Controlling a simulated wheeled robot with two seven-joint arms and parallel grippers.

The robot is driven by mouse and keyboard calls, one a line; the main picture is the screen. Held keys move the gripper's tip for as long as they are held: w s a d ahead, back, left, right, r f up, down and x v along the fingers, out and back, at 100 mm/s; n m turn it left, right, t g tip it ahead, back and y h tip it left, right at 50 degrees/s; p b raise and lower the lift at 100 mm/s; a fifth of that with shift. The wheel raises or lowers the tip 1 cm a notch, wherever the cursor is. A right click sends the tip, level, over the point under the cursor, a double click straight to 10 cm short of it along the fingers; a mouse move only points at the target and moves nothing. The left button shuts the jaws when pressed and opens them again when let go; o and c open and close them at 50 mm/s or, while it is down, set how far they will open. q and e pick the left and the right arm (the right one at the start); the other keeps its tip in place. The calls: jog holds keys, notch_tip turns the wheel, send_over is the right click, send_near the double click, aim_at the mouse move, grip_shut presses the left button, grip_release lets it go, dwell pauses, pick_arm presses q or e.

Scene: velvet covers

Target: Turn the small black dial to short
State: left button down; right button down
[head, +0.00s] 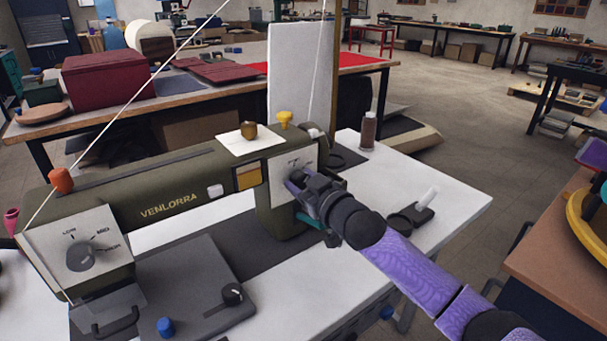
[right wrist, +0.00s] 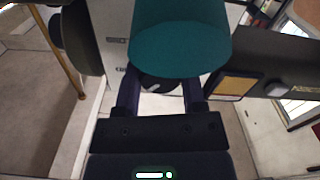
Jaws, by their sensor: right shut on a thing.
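The olive sewing machine marked VENLORRA (head: 168,211) stands on a white table. A white panel (head: 304,158) with small printed marks, too small to read, is on its right end. My right gripper (head: 294,181) is at this panel, and its arm and fingers hide the dial there in the head view. In the right wrist view a small black dial (right wrist: 159,84) with a white mark shows between the two fingers of my right gripper (right wrist: 162,92), partly hidden behind a teal part (right wrist: 180,40). The gripper is shut on the dial. My left gripper is not in view.
A brown thread spool (head: 368,131) stands behind right.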

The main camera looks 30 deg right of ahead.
jog(key=n+p, duration=0.2)
jog(key=n, duration=0.1)
jog(key=shift+r+n, duration=0.15)
jog(key=shift+n, duration=0.15)
jog(key=shift+n+p, duration=0.35)
jog(key=shift+n, duration=0.65)
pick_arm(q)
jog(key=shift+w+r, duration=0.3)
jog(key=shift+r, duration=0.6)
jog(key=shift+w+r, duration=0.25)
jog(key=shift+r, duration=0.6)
pick_arm(e)
jog(key=shift+n, duration=0.8)
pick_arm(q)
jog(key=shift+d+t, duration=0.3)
pick_arm(e)
jog(key=shift+f+n, duration=0.2)
jog(key=shift+n, duration=0.1)
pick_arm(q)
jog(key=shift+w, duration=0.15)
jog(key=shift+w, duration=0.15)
pick_arm(e)
jog(key=shift+c, duration=0.8)
grip_release()
pick_arm(q)
jog(key=shift+p, duration=0.3)
pick_arm(e)
jog(key=shift+s, duration=0.1)
